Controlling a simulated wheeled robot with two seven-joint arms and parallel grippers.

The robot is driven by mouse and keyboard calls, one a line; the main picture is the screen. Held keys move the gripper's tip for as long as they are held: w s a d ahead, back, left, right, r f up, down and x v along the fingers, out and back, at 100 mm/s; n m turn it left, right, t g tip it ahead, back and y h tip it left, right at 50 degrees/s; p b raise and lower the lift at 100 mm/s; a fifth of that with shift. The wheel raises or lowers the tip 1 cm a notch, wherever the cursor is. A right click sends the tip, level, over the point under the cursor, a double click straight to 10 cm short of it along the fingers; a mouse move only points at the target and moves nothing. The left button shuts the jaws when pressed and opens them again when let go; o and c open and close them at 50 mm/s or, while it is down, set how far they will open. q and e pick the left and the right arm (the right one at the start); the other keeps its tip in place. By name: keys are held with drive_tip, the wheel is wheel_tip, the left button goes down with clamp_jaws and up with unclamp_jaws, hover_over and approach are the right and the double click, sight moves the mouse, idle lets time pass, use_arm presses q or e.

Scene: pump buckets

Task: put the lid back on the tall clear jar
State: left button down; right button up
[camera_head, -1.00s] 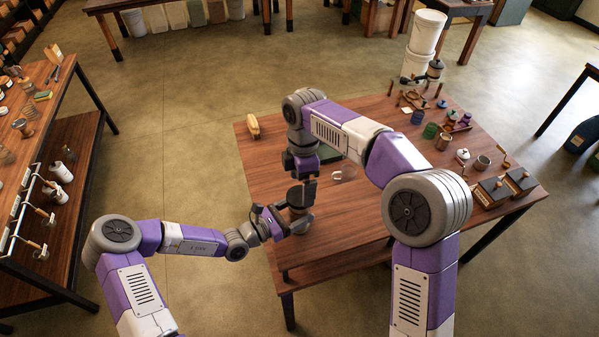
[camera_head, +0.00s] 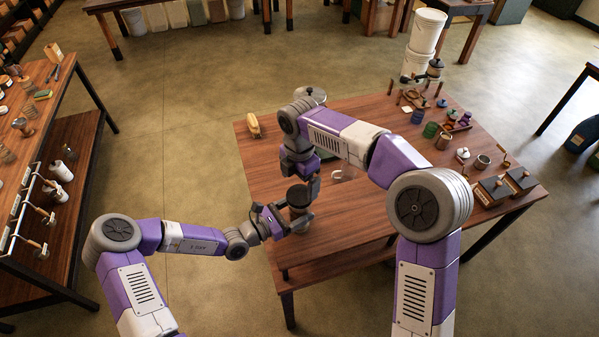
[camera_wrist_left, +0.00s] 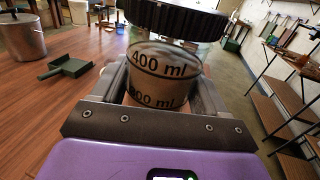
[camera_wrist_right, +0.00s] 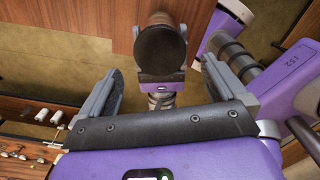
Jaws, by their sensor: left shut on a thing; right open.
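The tall clear jar (camera_wrist_left: 160,75) has black ml marks and brownish contents. It stands upright near the table's front left edge; its lower part also shows in the head view (camera_head: 301,222). My left gripper (camera_head: 287,221) is shut on the jar's side. The dark ribbed lid (camera_wrist_left: 175,17) sits over the jar's mouth, looking level; whether it is fully seated I cannot tell. Its round top faces my right wrist camera (camera_wrist_right: 160,47). My right gripper (camera_wrist_right: 163,80) is open and empty above the lid, apart from it.
A metal pot (camera_wrist_left: 20,38) and green dustpan (camera_wrist_left: 68,67) are on the wooden table (camera_head: 345,220). Cups, tins and tools crowd the right side. The front of the table is clear. A shelf unit (camera_head: 75,150) stands left.

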sight(300, 194)
drive_tip(key=shift+f, duration=2.5)
